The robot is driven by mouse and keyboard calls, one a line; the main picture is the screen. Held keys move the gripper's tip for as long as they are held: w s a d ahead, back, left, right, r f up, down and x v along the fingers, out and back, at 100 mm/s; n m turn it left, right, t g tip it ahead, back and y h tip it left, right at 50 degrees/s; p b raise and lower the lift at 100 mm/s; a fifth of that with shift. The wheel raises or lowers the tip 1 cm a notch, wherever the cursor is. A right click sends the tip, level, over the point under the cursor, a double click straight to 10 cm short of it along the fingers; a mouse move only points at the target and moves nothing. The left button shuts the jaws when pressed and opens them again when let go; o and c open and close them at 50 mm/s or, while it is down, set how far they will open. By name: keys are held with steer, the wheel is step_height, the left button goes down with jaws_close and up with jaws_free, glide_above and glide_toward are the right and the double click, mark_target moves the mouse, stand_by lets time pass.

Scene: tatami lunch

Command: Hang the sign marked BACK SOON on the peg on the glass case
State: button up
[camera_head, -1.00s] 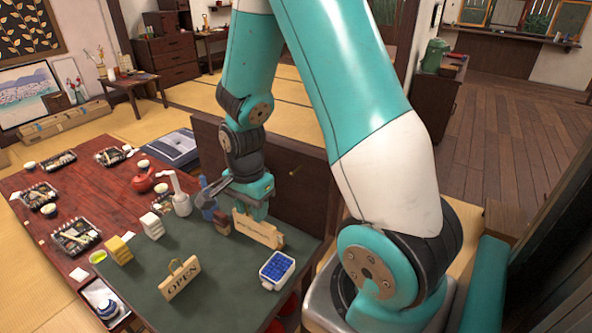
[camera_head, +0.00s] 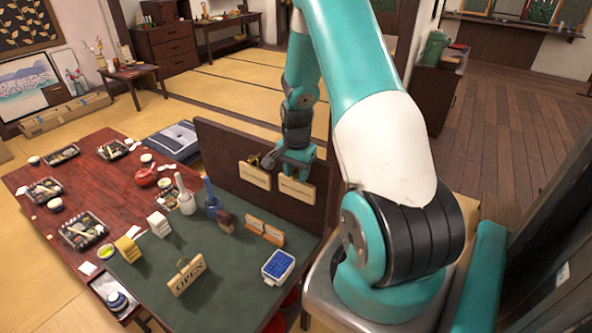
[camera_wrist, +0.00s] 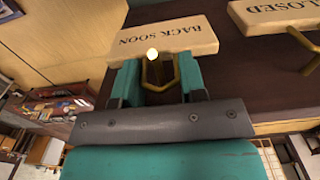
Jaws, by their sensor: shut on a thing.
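The wooden BACK SOON sign (camera_wrist: 168,38) appears upside down in the wrist view. My gripper (camera_wrist: 158,75) is shut on its brass loop (camera_wrist: 150,78). A bright round tip, apparently the peg (camera_wrist: 152,55), shows at the loop; I cannot tell whether the loop is around it. In the head view my gripper (camera_head: 295,158) is just above the sign (camera_head: 296,191), which is in front of an upright dark brown panel (camera_head: 225,150). I cannot make out glass in it. The CLOSED sign (camera_wrist: 280,12) is beside it, at the left in the head view (camera_head: 255,176).
On the green mat (camera_head: 225,290) stand an OPEN sign (camera_head: 187,276), a wooden holder (camera_head: 264,231), a blue-filled tray (camera_head: 278,267), a blue bottle (camera_head: 211,200) and a white one (camera_head: 186,200). Lunch trays lie on the red table (camera_head: 110,190). The mat's front is clear.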

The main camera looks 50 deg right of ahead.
steer(key=shift+a+f, duration=0.25)
steer(key=shift+f, duration=0.3)
steer(key=shift+f, duration=0.2)
steer(key=o, duration=1.1)
steer(key=shift+o, duration=0.2)
steer(key=shift+r, duration=0.15)
